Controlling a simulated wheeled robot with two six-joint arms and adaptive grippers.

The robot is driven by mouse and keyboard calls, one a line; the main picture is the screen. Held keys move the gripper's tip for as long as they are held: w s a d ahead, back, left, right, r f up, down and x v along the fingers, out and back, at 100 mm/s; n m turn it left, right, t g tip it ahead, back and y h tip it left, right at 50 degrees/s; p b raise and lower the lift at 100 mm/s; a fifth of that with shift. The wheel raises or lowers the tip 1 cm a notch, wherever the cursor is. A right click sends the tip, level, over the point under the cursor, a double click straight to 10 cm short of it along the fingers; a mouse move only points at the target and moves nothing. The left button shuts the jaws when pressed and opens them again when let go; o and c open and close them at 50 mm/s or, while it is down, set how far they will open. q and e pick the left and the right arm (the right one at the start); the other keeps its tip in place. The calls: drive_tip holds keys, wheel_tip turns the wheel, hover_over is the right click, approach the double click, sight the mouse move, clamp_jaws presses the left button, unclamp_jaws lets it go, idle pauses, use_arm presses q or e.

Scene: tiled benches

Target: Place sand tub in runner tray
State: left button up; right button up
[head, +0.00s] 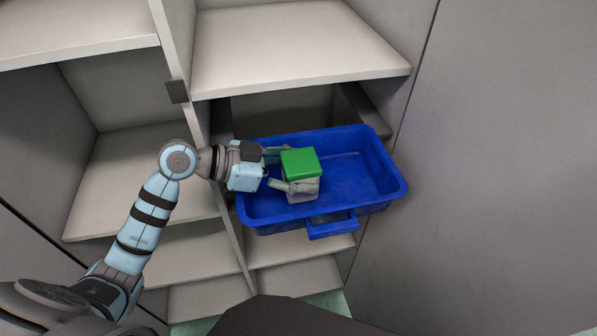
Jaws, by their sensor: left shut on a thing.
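The sand tub (302,188) is a small whitish box with a green lid (301,163). My left gripper (293,172) comes in from the left and is shut on the tub, one finger on its far side and one on its near side. The runner tray (347,214) is a blue, open tray pulled out from the shelf unit, with a handle at its front. The tub is over the left half of the tray, inside its rim as seen from above. I cannot tell whether it touches the tray floor. My right gripper is not in view.
Grey shelves surround the tray; one shelf (297,50) sits above and behind it. A vertical divider (205,150) stands at its left, and a grey panel (490,170) at its right. The right half of the tray is empty.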

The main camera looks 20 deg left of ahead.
use_arm(q)
drive_tip(key=shift+r, duration=0.1)
drive_tip(key=shift+w, duration=0.1)
drive_tip(key=o, duration=1.3)
drive_tip(key=shift+f, duration=0.2)
drive_tip(key=shift+r, duration=0.1)
